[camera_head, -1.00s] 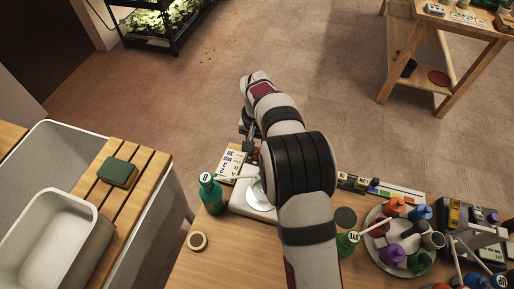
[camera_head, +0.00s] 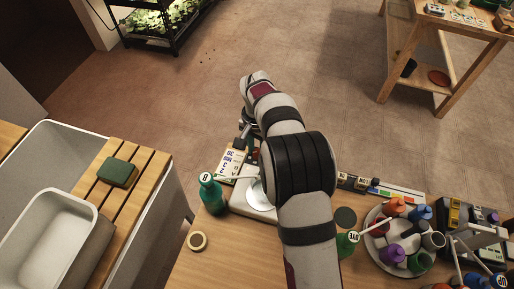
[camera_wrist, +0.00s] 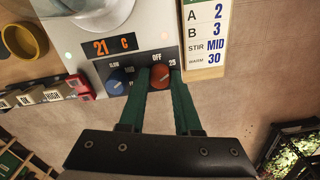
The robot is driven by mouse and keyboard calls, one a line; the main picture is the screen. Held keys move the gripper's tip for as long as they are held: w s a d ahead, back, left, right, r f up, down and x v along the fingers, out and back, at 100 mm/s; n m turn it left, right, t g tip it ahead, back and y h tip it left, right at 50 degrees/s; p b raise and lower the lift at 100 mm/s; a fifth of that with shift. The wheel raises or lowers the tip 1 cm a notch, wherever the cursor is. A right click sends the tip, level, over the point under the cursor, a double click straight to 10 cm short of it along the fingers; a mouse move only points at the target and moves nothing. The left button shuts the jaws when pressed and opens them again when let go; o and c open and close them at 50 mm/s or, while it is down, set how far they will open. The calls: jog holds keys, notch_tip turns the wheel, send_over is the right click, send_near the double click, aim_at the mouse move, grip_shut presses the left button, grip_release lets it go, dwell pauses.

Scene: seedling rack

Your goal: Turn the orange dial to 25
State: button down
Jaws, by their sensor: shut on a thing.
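The orange dial (camera_wrist: 160,77) is on the dark front panel of a white hotplate-like device (camera_wrist: 98,45) in the wrist view. The labels OFF and 25 stand above it; its pointer is too small to read. My gripper (camera_wrist: 159,82) is shut on the dial, with one green finger on each side. A blue dial (camera_wrist: 118,83) sits just left of the fingers. The orange display (camera_wrist: 115,45) reads 21 C. In the head view my arm hides the dial, and the device's white base (camera_head: 240,207) shows partly.
A white card (camera_wrist: 206,35) reading A 2, B 3, STIR MID, WARM 30 stands beside the panel. A red block (camera_wrist: 80,86) lies left of the blue dial. In the head view a green bottle (camera_head: 210,197) stands left of the device, and a round tray (camera_head: 376,251) of bottles is to the right.

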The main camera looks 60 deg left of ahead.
jog(key=c, duration=0.6)
grip_release()
notch_tip(320, 180, up, 16)
jog(key=shift+f, duration=0.1)
jog(key=w+d+r+m, duration=0.2)
jog(key=w+d+r, duration=0.3)
jog(key=w+d, duration=0.45)
jog(key=d+r+m, duration=0.2)
jog(key=d+m, duration=0.2)
jog(key=d, duration=1.6)
jog(key=s+d+f+m+y, duration=0.1)
jog(key=s+d+f+m, duration=0.1)
jog(key=s+d, duration=0.4)
jog(key=s+d+f+m, duration=0.3)
jog(key=s+d, duration=0.4)
jog(key=d, duration=0.3)
jog(key=shift+f+m+y, duration=0.3)
jog(key=shift+f+y, duration=0.1)
jog(key=shift+f, duration=0.05)
